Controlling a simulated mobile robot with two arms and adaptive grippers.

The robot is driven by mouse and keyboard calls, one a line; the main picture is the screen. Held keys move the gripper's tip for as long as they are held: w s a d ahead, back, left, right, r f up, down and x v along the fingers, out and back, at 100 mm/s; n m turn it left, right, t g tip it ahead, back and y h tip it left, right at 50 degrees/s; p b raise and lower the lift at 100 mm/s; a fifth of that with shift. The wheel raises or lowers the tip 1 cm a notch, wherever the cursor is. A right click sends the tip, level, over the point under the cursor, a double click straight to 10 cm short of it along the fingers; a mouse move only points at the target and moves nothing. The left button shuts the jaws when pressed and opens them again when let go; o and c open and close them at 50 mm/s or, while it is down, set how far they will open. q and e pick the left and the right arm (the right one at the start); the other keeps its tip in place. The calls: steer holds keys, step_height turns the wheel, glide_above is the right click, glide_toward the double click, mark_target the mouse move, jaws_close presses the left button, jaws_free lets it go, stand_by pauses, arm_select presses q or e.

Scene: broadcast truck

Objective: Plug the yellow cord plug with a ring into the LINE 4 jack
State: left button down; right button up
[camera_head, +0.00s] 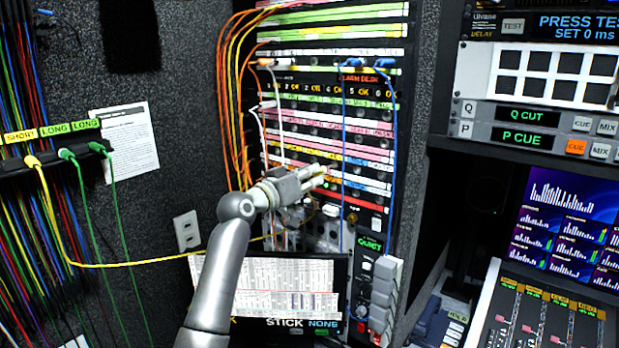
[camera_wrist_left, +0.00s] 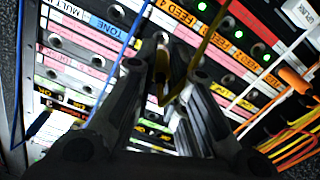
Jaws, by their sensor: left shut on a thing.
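The yellow cord (camera_head: 130,265) hangs from the rack at the left and runs right to my left gripper (camera_head: 318,178). In the left wrist view the yellow cord (camera_wrist_left: 205,45) loops beside my left gripper (camera_wrist_left: 172,60). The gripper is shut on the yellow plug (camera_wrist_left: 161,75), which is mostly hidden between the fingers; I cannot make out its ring. The fingertips are close to the patch panel (camera_head: 330,140), in its lower rows; I cannot tell whether the plug touches a jack. The LINE 4 label is not readable. My right gripper is not in view.
Orange cords (camera_head: 228,100) hang down the panel's left side. Blue cords (camera_head: 393,140) hang on its right side, and one blue cord (camera_wrist_left: 128,45) passes near the fingers. Green cords (camera_head: 85,200) hang at the left. A screen (camera_head: 290,290) is below the panel.

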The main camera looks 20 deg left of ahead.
mark_target(326, 169)
arm_select(q)
steer(key=shift+w+d, duration=0.1)
steer(key=shift+w, duration=0.2)
steer(key=shift+w+d, duration=0.15)
steer(key=shift+w, duration=0.15)
steer(key=shift+b+x, duration=0.5)
steer(key=shift+x, duration=0.7)
steer(key=shift+w+r, duration=0.1)
steer(key=shift+w, duration=0.1)
steer(key=c, duration=1.4)
jaws_free()
steer(key=v, duration=1.2)
